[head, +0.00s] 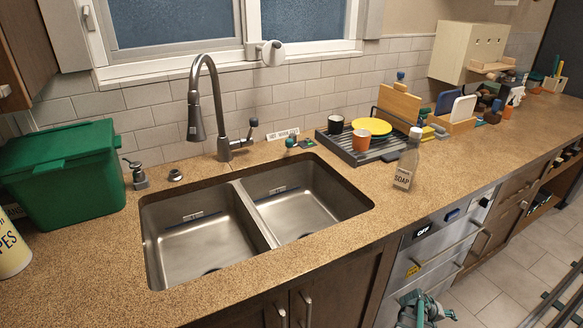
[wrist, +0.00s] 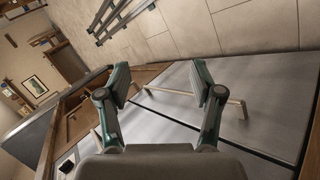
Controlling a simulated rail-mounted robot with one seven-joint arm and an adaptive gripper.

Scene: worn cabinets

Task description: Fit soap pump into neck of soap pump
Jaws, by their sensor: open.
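A small dark metal soap pump (head: 138,176) stands on the counter left of the sink, behind its left corner. A short round metal neck (head: 175,175) sits in the counter just right of the pump, apart from it. A clear bottle with a SOAP label (head: 406,163) stands right of the sink near the counter's front edge. My gripper (head: 421,308) is low in front of the dishwasher, below the counter edge and far from the pump. In the wrist view my gripper (wrist: 161,84) has its fingers apart with nothing between them.
The tall faucet (head: 212,105) rises behind the double sink (head: 205,230). A green bin (head: 62,170) stands close left of the pump. A drying rack (head: 350,150) with cups and a yellow plate is right of the sink.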

